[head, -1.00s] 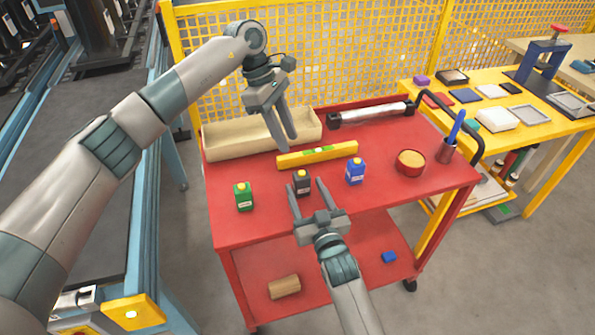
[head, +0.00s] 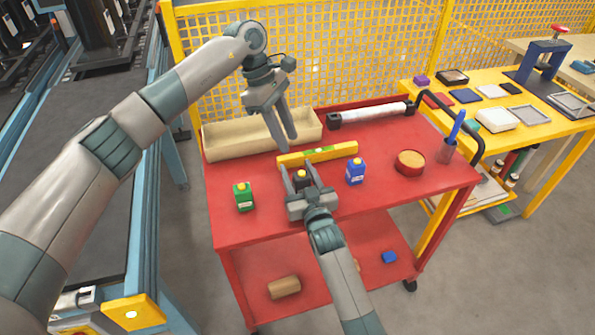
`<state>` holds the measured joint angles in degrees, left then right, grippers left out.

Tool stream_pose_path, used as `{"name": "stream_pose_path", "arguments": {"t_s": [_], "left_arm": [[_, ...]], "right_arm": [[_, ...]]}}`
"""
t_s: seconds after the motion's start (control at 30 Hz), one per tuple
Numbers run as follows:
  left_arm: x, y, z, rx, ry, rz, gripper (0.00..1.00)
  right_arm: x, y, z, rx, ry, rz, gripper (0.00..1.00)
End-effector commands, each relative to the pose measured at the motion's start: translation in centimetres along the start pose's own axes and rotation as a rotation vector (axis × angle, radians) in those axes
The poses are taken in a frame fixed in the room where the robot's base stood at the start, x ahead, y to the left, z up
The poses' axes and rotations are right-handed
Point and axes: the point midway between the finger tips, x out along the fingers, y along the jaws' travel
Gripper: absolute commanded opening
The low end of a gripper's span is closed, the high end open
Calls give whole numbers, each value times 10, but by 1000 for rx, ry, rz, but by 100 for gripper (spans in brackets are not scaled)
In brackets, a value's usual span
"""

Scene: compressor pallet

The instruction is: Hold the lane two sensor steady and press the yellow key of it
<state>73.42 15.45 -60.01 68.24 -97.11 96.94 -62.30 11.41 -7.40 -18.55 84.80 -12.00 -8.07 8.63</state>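Three small sensors with yellow keys on top stand on the red cart: a green one (head: 243,197), a black one (head: 301,178) and a blue one (head: 355,172). Their labels are too small to read, so I cannot tell the lane numbers. My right gripper (head: 297,170) is open, with its fingers reaching along either side of the black sensor. The gripper hides that sensor's lower part, and I cannot tell whether the fingers touch it. My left gripper (head: 289,149) is empty, its fingers slightly apart and pointing down above the cart, behind the black sensor.
A yellow level (head: 330,152) lies just behind the sensors. A red round container (head: 410,162) and a pen cup (head: 446,151) stand right. Yellow mesh fence (head: 330,50) stands behind.

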Motion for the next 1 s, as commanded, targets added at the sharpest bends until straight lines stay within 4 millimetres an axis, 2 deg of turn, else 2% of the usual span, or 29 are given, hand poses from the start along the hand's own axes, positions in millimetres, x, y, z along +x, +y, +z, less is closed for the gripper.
{"name": "stream_pose_path", "arguments": {"t_s": [0.03, 0.13, 0.17, 0.4, 0.53, 1.0], "left_arm": [[0, 0, 0, 0, 0, 0, 31], [0, 0, 0, 0, 0, 0, 31], [0, 0, 0, 0, 0, 0, 31], [0, 0, 0, 0, 0, 0, 31], [0, 0, 0, 0, 0, 0, 0], [0, 0, 0, 0, 0, 0, 0]], "right_arm": [[0, 0, 0, 0, 0, 0, 35], [0, 0, 0, 0, 0, 0, 11], [0, 0, 0, 0, 0, 0, 9], [0, 0, 0, 0, 0, 0, 9], [0, 0, 0, 0, 0, 0, 9], [0, 0, 0, 0, 0, 0, 9]]}}
